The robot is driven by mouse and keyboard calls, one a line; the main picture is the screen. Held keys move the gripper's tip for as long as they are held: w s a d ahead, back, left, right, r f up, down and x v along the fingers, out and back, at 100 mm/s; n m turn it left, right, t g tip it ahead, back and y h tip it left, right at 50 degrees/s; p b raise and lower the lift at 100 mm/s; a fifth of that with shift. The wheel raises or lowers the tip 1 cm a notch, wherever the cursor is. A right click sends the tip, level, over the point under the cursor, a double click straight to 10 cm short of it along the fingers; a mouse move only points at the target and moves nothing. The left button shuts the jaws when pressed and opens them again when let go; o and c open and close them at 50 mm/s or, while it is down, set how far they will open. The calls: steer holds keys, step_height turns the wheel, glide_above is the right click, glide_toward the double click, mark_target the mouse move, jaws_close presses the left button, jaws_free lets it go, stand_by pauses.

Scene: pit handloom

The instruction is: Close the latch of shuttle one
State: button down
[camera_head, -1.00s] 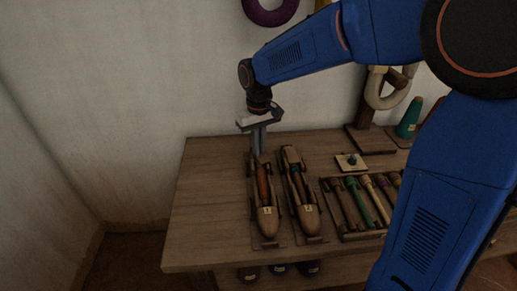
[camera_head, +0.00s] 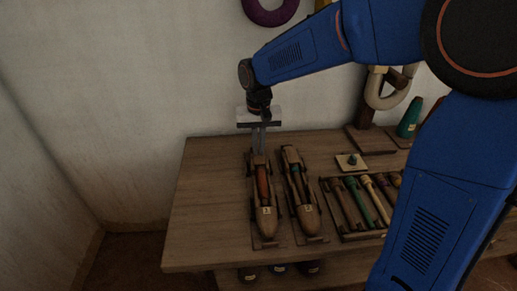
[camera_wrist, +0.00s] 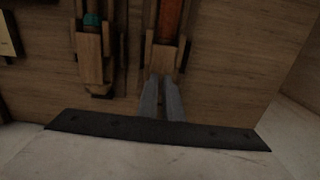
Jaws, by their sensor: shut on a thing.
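Two wooden shuttles lie side by side on the table, pointed ends toward the front. The left shuttle (camera_head: 266,215) holds an orange-red bobbin (camera_head: 262,182); the right shuttle (camera_head: 308,215) holds a teal one. Their small number labels are too small to read surely. My gripper (camera_head: 259,150) points down at the far end of the left shuttle. In the wrist view its fingers (camera_wrist: 163,82) meet the wooden end (camera_wrist: 162,58) of the shuttle with the orange bobbin. They are shut on a small part there, apparently the latch, which the fingers mostly hide.
A tray (camera_head: 342,236) of several coloured bobbins lies right of the shuttles. Behind it are a small block with a knob (camera_head: 351,161), a wooden stand (camera_head: 371,138) and a green cone (camera_head: 410,118). The table (camera_head: 205,205) is clear at left; the wall is close behind.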

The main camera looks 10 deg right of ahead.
steer(key=c, duration=2.2)
jaws_free()
step_height(320, 180, up, 17)
steer(key=shift+r, duration=0.2)
